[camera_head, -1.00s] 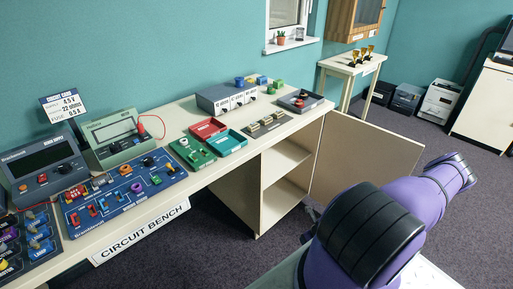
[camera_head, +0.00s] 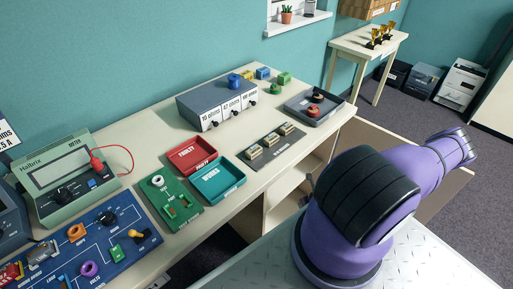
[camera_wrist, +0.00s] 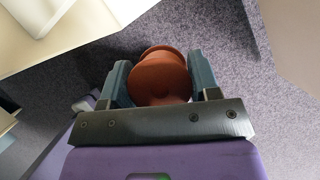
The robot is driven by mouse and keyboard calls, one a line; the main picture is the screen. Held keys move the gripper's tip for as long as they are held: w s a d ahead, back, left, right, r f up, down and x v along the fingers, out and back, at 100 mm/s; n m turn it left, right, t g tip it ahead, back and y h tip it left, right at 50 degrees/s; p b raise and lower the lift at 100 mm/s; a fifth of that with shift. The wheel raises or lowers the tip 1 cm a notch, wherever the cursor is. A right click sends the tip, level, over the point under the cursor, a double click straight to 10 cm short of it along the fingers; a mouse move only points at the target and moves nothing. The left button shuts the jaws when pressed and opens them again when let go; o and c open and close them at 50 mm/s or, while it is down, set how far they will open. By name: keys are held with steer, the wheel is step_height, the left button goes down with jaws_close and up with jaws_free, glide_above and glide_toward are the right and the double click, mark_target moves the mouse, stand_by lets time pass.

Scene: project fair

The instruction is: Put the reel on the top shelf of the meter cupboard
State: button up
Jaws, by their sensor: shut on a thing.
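In the wrist view my gripper (camera_wrist: 158,85) is shut on a red-brown reel (camera_wrist: 162,76), held between its two blue-grey fingers above the carpet. The gripper and this reel are not visible in the head view, where my purple arm stands at the right. The meter cupboard (camera_head: 281,204) is the cream opening with shelves under the right end of the bench. Its door (camera_head: 362,131) stands open, partly behind my arm. My arm hides part of the inside. In the wrist view, cream panels show at upper left and upper right.
On the bench (camera_head: 148,135), a grey tray (camera_head: 333,116) with a red and a black round piece stands above the cupboard. Red (camera_head: 186,157) and teal (camera_head: 219,181) trays and a green board (camera_head: 163,203) lie left of it. A trophy table (camera_head: 346,46) stands behind.

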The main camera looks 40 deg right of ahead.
glide_above(282, 185)
steer(key=s, duration=0.2)
steer(key=shift+a+f, duration=0.25)
steer(key=shift+f, duration=0.45)
steer(key=shift+w+f, duration=0.15)
steer(key=shift+f, duration=0.75)
steer(key=shift+w+f, duration=0.1)
steer(key=shift+f, duration=0.8)
steer(key=shift+f, duration=0.15)
steer(key=o, duration=1)
steer(key=shift+c, duration=0.2)
steer(key=shift+r, duration=0.35)
steer(key=v, duration=0.4)
steer(key=shift+s+r, duration=0.1)
steer(key=s+a, duration=0.3)
steer(key=s, duration=0.9)
steer(key=shift+r, duration=0.15)
